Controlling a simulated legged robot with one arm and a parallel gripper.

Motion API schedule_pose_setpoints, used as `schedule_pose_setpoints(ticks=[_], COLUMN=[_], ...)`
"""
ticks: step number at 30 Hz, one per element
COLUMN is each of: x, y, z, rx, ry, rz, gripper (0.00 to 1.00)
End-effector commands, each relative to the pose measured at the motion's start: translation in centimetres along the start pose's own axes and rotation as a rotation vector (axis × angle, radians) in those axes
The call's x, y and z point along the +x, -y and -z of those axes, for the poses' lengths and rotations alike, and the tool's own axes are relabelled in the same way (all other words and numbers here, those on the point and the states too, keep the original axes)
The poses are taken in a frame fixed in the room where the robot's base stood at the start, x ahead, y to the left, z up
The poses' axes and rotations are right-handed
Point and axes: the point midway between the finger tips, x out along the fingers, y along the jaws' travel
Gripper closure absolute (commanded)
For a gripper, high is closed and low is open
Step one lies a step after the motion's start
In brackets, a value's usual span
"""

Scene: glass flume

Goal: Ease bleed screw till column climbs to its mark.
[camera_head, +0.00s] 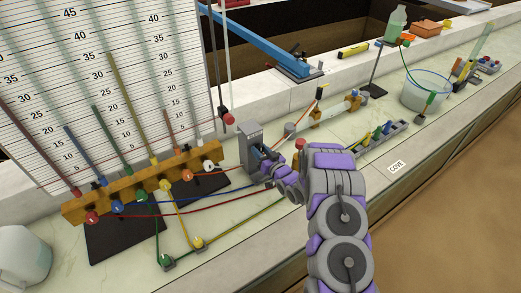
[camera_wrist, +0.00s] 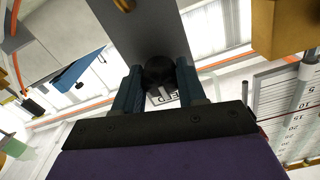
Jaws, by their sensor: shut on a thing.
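A manometer board (camera_head: 140,30) with numbered scales stands at the left. Red, blue, green, yellow and orange columns (camera_head: 131,104) slant up it at different heights, with a pale tube at the right. I cannot make out a target mark. A grey block (camera_head: 252,141) stands right of the board's foot. In the wrist view, a round black knob (camera_wrist: 160,70), apparently the bleed screw, sits between my gripper's (camera_wrist: 158,88) two blue fingers, which are shut on it. A partly hidden label shows behind it. In the head view my gripper (camera_head: 270,160) is against the grey block.
Coloured hoses (camera_head: 190,208) run across the bench right of a wooden manifold (camera_head: 140,185). A white jug (camera_head: 22,255) stands front left. A tray of small parts (camera_head: 380,137), a clear bucket (camera_head: 425,92) and a green bottle (camera_head: 395,24) stand to the right.

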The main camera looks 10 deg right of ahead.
Motion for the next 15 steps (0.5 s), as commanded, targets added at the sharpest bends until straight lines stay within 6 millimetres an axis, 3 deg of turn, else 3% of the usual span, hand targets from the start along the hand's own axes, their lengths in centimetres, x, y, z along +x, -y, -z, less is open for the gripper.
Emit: schedule_pose_setpoints(ticks=[4, 5, 6, 12, 15], x=[0.03, 0.03, 0.03, -0.01, -0.01], y=[-0.09, -0.09, -0.09, -0.04, -0.03], z=[0.09, 0.09, 0.09, 0.09, 0.08], rx=[-0.001, -0.001, -0.001, -0.002, -0.002], ry=[-0.003, -0.003, -0.003, -0.002, -0.002], rz=[-0.001, -0.001, -0.001, -0.001, -0.001], gripper=[0.9, 0.57, 0.53, 0.35, 0.35])
